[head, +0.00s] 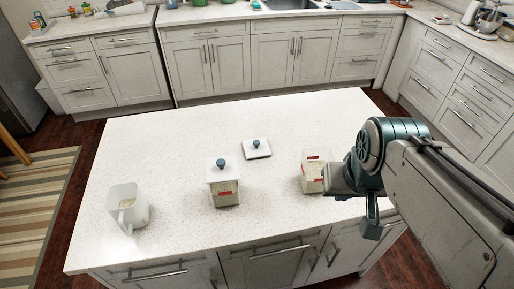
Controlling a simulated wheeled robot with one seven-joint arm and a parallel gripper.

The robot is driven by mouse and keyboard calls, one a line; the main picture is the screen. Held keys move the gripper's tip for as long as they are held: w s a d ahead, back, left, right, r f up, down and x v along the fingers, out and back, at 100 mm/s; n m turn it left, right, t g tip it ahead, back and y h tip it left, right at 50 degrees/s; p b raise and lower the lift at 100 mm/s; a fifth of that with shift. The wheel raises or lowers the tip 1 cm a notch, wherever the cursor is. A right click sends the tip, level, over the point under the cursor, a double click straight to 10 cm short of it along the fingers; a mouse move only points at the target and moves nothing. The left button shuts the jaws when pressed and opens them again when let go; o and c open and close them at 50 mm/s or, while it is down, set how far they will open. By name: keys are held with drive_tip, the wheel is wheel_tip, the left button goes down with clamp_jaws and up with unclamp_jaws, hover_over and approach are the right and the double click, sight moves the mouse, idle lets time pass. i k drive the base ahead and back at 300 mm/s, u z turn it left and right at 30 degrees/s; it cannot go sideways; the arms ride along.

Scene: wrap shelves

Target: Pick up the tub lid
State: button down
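A loose white square lid (258,150) with a small blue-grey knob lies flat on the island top, near its middle. A square tub (313,172) with a red label stands to its right; its top looks uncovered, and my arm's end partly hides its right side. A second labelled tub (225,194) stands left of and nearer than the loose lid, with a similar knobbed lid (222,171) on it. My gripper (360,205) is at the right, beside the uncovered tub in the picture and apart from the loose lid. Its fingers are not clear enough to judge.
A white pitcher (127,208) stands at the left of the white island top (180,140). The counter behind and left of the loose lid is clear. White cabinets (210,65) with a sink counter run along the back beyond a floor gap.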

sight(257, 148)
drive_tip(key=u, duration=0.55)
drive_tip(key=k, duration=1.3)
drive_tip(key=z, duration=0.1)
drive_tip(key=i, duration=0.55)
drive_tip(key=z, duration=0.5)
drive_tip(key=i, duration=1.05)
drive_tip(key=u, duration=0.55)
